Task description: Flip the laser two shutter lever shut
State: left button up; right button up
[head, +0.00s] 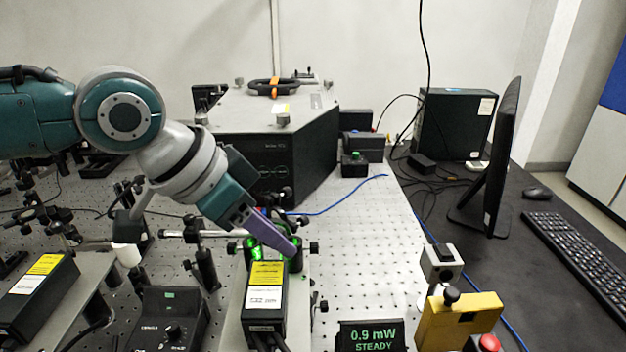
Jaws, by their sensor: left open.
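Two black laser boxes with yellow and white labels stand on the bench: one at the left (38,292) and one at the centre front (265,312). I cannot read which is laser two. Green light glows on the mounts (256,250) just beyond the centre box. My left gripper (292,250), with purple fingers, reaches down from the upper left and is open, its tips over the mounts behind the centre box. I cannot make out a shutter lever; the fingers may hide it. Contact cannot be told. My right gripper is not in view.
A large black spectrometer (290,150) stands behind. The perforated bench (365,235) is clear right of the gripper.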

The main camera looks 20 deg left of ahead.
pick_arm(q)
jog(key=v, duration=0.9)
jog(key=shift+r, duration=0.1)
